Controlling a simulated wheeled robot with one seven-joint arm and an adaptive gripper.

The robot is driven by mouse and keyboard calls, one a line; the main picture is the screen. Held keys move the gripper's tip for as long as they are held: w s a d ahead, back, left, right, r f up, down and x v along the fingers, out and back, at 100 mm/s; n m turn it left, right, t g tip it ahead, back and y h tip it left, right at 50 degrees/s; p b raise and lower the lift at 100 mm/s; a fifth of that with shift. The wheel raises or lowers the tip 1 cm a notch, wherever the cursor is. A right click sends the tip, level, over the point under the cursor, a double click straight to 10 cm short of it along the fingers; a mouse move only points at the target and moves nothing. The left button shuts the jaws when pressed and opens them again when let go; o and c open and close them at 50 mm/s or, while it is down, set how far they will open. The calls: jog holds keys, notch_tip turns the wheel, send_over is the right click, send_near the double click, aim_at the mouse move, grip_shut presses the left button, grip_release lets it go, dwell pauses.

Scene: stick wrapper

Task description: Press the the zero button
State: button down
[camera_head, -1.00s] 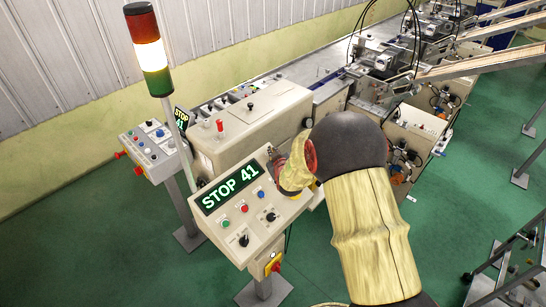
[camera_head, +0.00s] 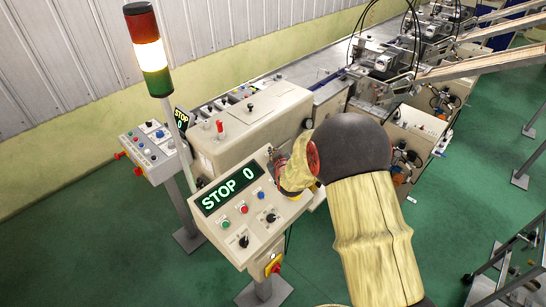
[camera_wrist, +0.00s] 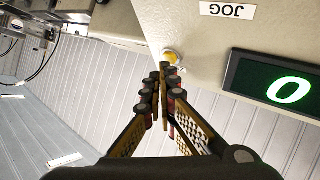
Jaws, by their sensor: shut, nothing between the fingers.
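The control panel (camera_head: 260,240) is a tilted beige box on a post. Its green display (camera_head: 229,191) reads "STOP 0", and the wrist view shows the "0" on it (camera_wrist: 291,90). In the wrist view, a small yellow and white button (camera_wrist: 172,57) sits on the panel just beyond my fingertips. My gripper (camera_wrist: 168,75) is shut and empty, with its tips at or very near this button; I cannot tell whether they touch. In the head view, my wrist covers the panel's upper right part and hides the button.
A "JOG" label (camera_wrist: 228,10) is on the panel. A red button (camera_head: 243,208), a green button (camera_head: 226,223) and black knobs (camera_head: 243,241) sit below the display. A signal tower (camera_head: 149,50) rises at left. A second panel (camera_head: 152,145) stands behind. Green floor is open in front.

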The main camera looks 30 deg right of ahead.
jog(key=shift+s+r, duration=0.15)
jog(key=shift+r, duration=0.2)
jog(key=r, duration=0.1)
jog(key=s+r+p, duration=0.1)
jog(key=r, duration=0.1)
jog(key=s+d+r, duration=0.1)
jog(key=shift+s+r+p, duration=0.1)
jog(key=shift+r+p, duration=0.1)
jog(key=shift+p, duration=0.2)
dwell(0.8)
